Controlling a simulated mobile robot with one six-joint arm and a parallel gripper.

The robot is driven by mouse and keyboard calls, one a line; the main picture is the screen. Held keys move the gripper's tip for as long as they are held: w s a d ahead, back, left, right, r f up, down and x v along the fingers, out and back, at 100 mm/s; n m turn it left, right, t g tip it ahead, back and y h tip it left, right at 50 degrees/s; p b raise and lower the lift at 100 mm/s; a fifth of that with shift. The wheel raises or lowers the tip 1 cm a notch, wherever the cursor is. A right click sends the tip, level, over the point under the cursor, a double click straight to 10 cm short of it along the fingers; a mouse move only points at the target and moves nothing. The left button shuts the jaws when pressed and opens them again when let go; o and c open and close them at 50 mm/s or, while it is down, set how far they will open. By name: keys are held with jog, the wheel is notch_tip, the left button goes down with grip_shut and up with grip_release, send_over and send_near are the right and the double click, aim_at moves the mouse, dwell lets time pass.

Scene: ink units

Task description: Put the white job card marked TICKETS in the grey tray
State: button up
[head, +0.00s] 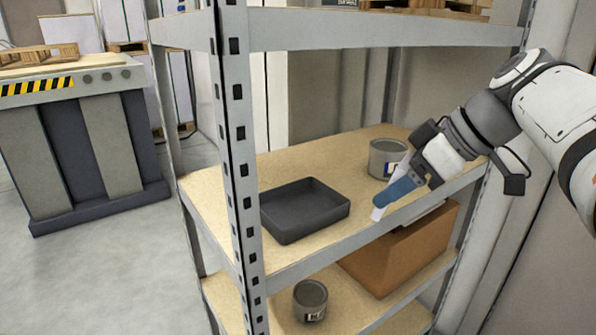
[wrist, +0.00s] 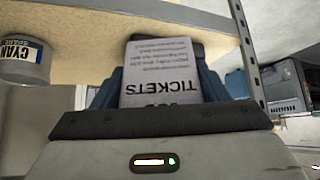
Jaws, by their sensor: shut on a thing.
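The white job card (wrist: 158,75) is held in my gripper; in the wrist view it reads TICKETS, upside down. A small white corner of the card (head: 377,214) shows below the blue fingers in the head view. My gripper (head: 392,196) is shut on the card, at the front edge of the middle shelf. The dark grey tray (head: 305,211) lies empty on the middle shelf, to the left of my gripper and apart from it. In the wrist view my gripper (wrist: 160,85) hides the card's lower part.
A grey tin (head: 388,158) stands on the middle shelf behind my gripper; the wrist view shows a tin labelled CYAN (wrist: 24,62). A shelf post (head: 238,150) rises left of the tray. A brown box (head: 405,252) and another tin (head: 310,300) are on the shelf below.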

jog(key=w+a+b, duration=0.1)
jog(key=w+a, duration=0.1)
jog(key=a, duration=0.2)
jog(key=w+a+f+b, duration=0.1)
jog(key=w+a, duration=0.2)
jog(key=a, duration=0.1)
jog(key=w+a+f+b, duration=0.1)
jog(key=w+a, duration=0.2)
jog(key=a, duration=0.1)
jog(key=shift+w+a+f, duration=0.1)
jog(key=shift+a+f, duration=0.05)
jog(key=shift+a, duration=0.15)
jog(key=shift+w+a+f+g+h+b, duration=0.2)
jog(key=shift+a+f+b, duration=0.15)
jog(key=shift+f, duration=0.45)
jog(key=shift+w+a+f+g+h+b, duration=0.1)
jog(key=shift+w+a+f+b, duration=0.2)
jog(key=shift+f, duration=0.5)
jog(key=shift+w+a+g+h, duration=0.3)
jog(key=shift+a+g+h, duration=0.3)
jog(key=shift+h, duration=0.5)
jog(key=shift+f+b, duration=0.3)
jog(key=shift+b, duration=0.15)
jog(key=shift+r, duration=0.1)
